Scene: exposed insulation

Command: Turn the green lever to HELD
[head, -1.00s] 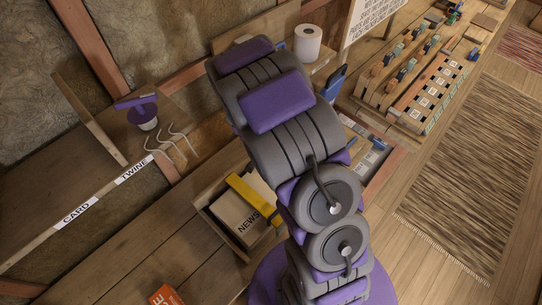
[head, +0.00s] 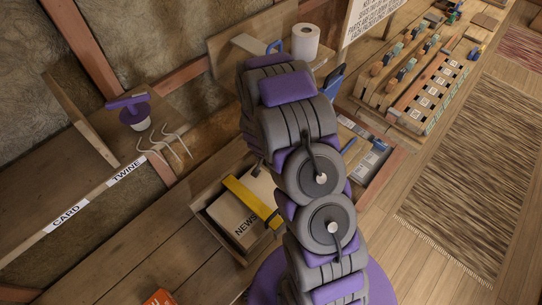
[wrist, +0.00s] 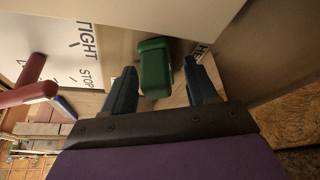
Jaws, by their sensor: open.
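The green lever (wrist: 154,68) shows in the wrist view, just ahead of my gripper and between its two fingers as seen from the wrist. My gripper (wrist: 160,82) is open, with one dark finger on each side of the lever. I cannot tell whether either finger touches it. A label beginning with "HE" (wrist: 201,49) is partly visible behind the right finger; the rest is hidden. A white panel reading "TIGHT" and "STOP" (wrist: 88,60) lies to the left. In the head view my arm hides the lever, and my gripper does not show.
A red handle (wrist: 28,85) stands left of my gripper. A pale board (wrist: 135,10) spans the top of the wrist view, and a brown wall (wrist: 262,50) is close on the right. In the head view, a box of newspapers (head: 235,215) and a paper roll (head: 305,41) sit near my arm.

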